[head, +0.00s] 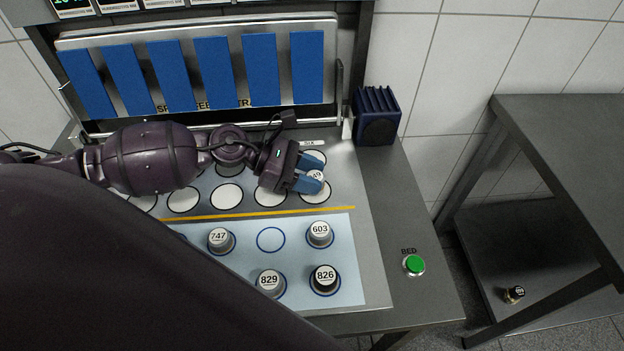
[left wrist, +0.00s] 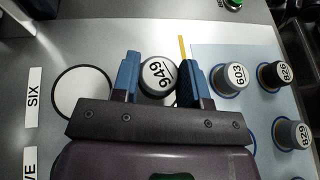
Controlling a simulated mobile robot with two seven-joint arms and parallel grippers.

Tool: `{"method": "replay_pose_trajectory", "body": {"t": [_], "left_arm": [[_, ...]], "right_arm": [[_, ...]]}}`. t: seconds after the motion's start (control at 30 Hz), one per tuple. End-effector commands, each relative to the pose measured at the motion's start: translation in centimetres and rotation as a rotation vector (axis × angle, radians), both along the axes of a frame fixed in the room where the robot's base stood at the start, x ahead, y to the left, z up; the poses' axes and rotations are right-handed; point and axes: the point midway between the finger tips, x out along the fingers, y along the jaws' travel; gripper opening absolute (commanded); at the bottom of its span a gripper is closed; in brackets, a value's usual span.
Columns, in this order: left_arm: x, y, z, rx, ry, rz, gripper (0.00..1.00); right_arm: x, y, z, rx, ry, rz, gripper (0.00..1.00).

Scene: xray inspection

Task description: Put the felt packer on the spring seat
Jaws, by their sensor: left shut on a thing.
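My left gripper (head: 310,180) is shut on a small capped cylinder (left wrist: 159,75) whose number reads like 949. In the head view its white cap (head: 317,176) shows between the blue fingers, over the far right of the white circles. I cannot tell whether it touches the panel. No part in view carries the name felt packer or spring seat. Similar numbered cylinders stand on the pale blue mat (head: 348,270): 747 (head: 220,240), 603 (head: 319,234), 829 (head: 269,283) and the darker 826 (head: 325,279). My right gripper is not in view.
One blue ring (head: 270,239) on the mat is empty. A rack with several blue strips (head: 265,70) rises behind, a dark blue box (head: 376,116) at its right. A green button (head: 414,264) is at front right. Another small cylinder (head: 514,294) lies on the right table's low shelf.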

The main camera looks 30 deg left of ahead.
Motion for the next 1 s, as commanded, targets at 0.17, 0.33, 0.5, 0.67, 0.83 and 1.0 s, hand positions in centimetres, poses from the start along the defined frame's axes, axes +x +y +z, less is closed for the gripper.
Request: {"method": "replay_pose_trajectory", "body": {"t": [0.17, 0.33, 0.5, 0.67, 0.83, 1.0], "left_arm": [[0.0, 0.0, -1.9, -0.001, 0.004, 0.002, 0.19], [0.0, 0.0, -1.7, 0.0, 0.001, 0.0, 0.19], [0.0, 0.0, -2.1, -0.001, 0.002, 0.001, 0.19], [0.0, 0.0, -2.1, 0.0, 0.001, 0.0, 0.59], [0.0, 0.0, -2.1, 0.0, 0.001, 0.0, 0.66], [0.0, 0.0, -1.9, 0.0, 0.001, 0.0, 0.66]], "right_arm": [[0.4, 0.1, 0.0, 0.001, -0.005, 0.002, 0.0], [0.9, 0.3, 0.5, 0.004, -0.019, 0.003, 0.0], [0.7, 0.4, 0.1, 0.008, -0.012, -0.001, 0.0], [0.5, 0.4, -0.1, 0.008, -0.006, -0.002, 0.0], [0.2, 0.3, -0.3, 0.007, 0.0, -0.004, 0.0], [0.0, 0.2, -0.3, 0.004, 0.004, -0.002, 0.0]]}}
